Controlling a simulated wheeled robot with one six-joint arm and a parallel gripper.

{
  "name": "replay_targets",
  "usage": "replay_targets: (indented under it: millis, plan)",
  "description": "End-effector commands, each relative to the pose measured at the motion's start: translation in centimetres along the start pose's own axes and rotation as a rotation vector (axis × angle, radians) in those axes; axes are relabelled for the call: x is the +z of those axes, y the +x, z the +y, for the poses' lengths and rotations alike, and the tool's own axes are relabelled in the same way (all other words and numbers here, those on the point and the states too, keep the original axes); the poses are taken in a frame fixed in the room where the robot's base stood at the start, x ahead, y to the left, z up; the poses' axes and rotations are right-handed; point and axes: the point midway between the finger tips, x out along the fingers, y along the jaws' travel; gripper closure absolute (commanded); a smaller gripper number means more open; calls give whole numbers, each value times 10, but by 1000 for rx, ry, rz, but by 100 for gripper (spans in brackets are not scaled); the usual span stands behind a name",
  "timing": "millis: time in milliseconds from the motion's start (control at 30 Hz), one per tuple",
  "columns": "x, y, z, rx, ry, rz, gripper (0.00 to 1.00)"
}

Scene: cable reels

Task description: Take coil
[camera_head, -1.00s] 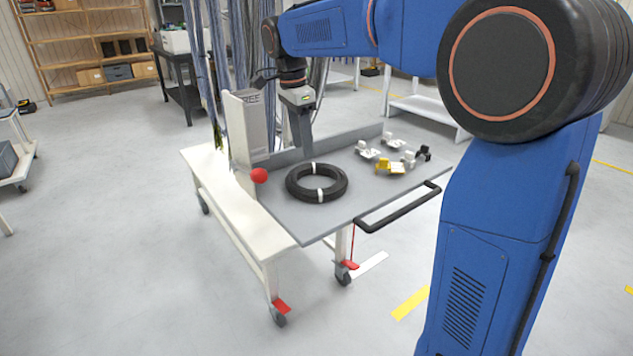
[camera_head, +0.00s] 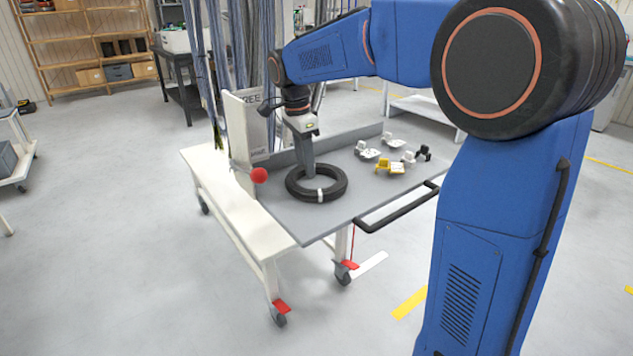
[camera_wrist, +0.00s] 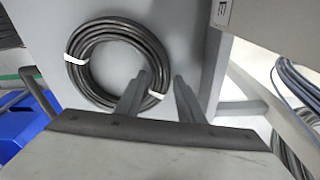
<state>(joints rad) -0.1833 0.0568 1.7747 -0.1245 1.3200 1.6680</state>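The coil (camera_head: 297,190) is a black ring of cable with white ties, lying flat on the grey top of a cart (camera_head: 283,220). In the wrist view the coil (camera_wrist: 88,89) lies at upper left, with two white ties visible. My gripper (camera_head: 309,174) points down at the far side of the ring. In the wrist view my gripper (camera_wrist: 161,77) is open, with a clear gap between its fingers. The left finger overlaps the ring and the right finger is just outside it, with the ring's edge between them. I cannot tell how far down the fingertips are.
Several small white, yellow and black parts (camera_head: 391,166) lie on the cart top to the right. A black handle (camera_head: 398,208) runs along the right edge. Hanging cables (camera_head: 225,60) are behind.

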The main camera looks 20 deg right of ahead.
Motion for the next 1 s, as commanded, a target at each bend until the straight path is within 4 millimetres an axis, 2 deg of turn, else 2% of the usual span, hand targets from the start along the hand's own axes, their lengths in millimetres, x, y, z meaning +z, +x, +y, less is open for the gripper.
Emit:
replay_targets:
  millis: [33,100,133,400,533,1000]
  plan:
    - [0,0,0,0,0,0,79]
    - [0,0,0,0,0,0,96]
    - [0,0,0,0,0,0,100]
    - [0,-1,0,-1,0,0,100]
    - [-1,-8,0,-2,0,0,100]
    - [-10,-82,0,-3,0,0,100]
